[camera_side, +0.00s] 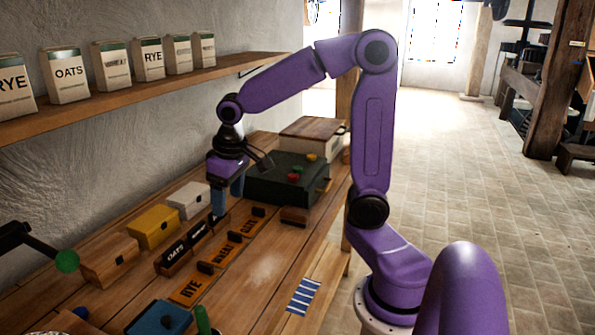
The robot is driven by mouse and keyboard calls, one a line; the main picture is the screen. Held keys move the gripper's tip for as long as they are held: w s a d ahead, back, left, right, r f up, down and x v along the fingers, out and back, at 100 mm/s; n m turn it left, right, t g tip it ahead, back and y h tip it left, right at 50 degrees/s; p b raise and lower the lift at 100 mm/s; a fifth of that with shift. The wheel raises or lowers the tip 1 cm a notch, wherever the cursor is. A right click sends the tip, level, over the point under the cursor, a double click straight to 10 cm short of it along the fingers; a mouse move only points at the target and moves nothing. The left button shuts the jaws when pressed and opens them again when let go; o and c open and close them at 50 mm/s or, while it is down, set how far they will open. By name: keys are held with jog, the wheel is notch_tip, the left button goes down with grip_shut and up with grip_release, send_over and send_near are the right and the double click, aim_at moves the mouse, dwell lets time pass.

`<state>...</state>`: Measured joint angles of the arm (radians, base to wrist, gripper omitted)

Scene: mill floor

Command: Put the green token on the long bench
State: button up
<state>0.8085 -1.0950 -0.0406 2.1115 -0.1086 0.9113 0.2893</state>
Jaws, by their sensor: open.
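My gripper (227,201), purple with blue fingers, points down over the wooden bench (262,272). Its jaws are open, and I see nothing between them. A small green piece (297,168), which looks like the green token, lies on top of a dark green box (262,188) towards the back of the bench. It is close to a red piece (293,177) and a yellow piece (311,157). The gripper is left of these pieces and apart from them. The exact shape of the green piece is too small to tell.
Coloured boxes, including a yellow one (153,226) and a white one (188,200), line the wall side. Labelled orange blocks (190,288) stand mid-bench. A green-tipped black lever (67,261) is at left. A striped blue cloth (303,296) lies near the front edge. Shelf (150,88) above holds packets.

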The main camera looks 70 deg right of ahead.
jog(key=w+d+r+m+h, duration=0.1)
jog(key=w+d+m, duration=0.45)
jog(key=d, duration=0.45)
jog(key=m+g+h, duration=0.1)
jog(key=m+h, duration=0.2)
jog(key=m, duration=0.7)
send_over(298, 167)
jog(key=a, duration=0.3)
jog(key=f, duration=0.8)
jog(key=shift+s+f, duration=0.35)
jog(key=shift+f, duration=0.05)
jog(key=shift+x, duration=2.8)
jog(key=shift+d+r, duration=0.1)
jog(key=shift+d, duration=0.05)
jog(key=c, duration=1.2)
